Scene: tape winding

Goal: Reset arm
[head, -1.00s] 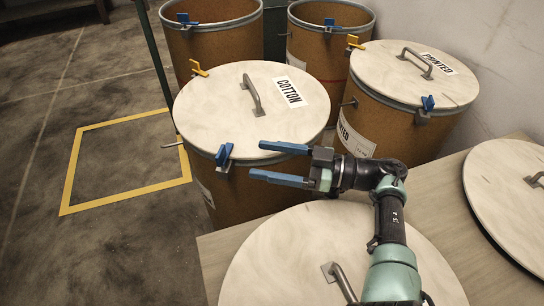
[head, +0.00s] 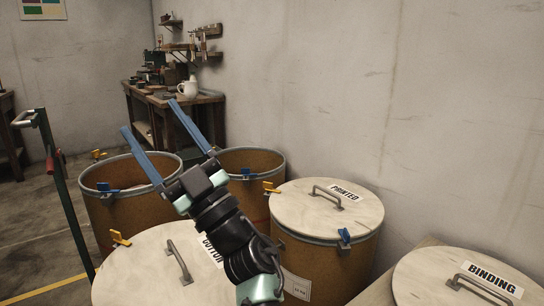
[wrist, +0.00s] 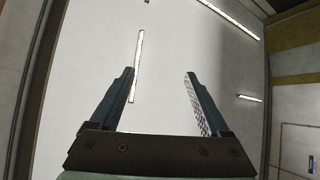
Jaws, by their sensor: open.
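My gripper (head: 166,131) is raised in the head view, with its two blue fingers spread wide and pointing up and left. It is open and empty. In the wrist view the gripper (wrist: 158,88) also shows both fingers apart, with only a pale surface and bright light strips behind them. My arm passes in front of the lid marked COTTON (head: 135,268) and hides part of its label. The gripper is above the drums and touches nothing that I can see.
Two open drums (head: 112,222) (head: 262,172) stand behind. A drum with a PRINTED lid (head: 300,208) stands right of my arm. A BINDING lid (head: 425,280) lies at the lower right. A workbench (head: 205,115) with a white jug stands far back. A green post (head: 66,205) rises at left.

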